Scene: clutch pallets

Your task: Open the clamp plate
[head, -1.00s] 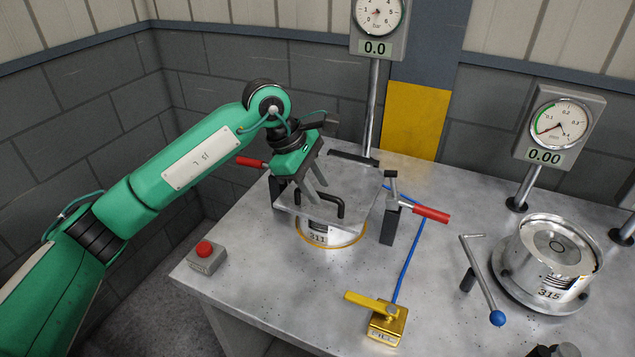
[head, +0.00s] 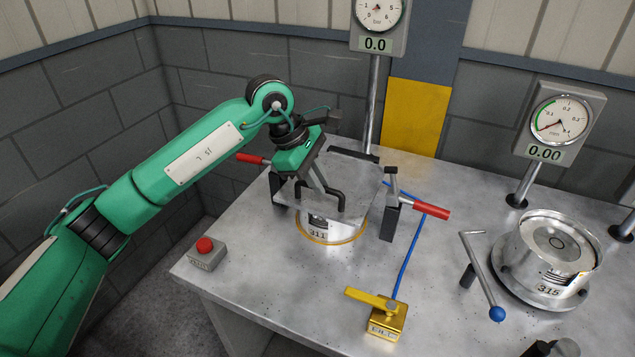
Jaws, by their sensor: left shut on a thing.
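The clamp plate (head: 350,178) is a grey metal plate lying over a round metal part marked 311 (head: 331,230). It has a black bar handle (head: 332,192) near its front edge. My left gripper (head: 322,201) is shut on this handle, its fingers reaching down from above. A clamp lever with a red grip (head: 432,211) stands to the right of the plate, its grip pointing outward. Another red grip (head: 250,159) points outward at the left, partly hidden behind my arm. My right gripper is out of view.
A red button box (head: 206,253) stands at the table's front left. A brass valve with a yellow lever (head: 384,318) and blue hose sits in front. A second fixture marked 315 (head: 549,262) and its blue-knobbed crank (head: 482,280) stand at the right.

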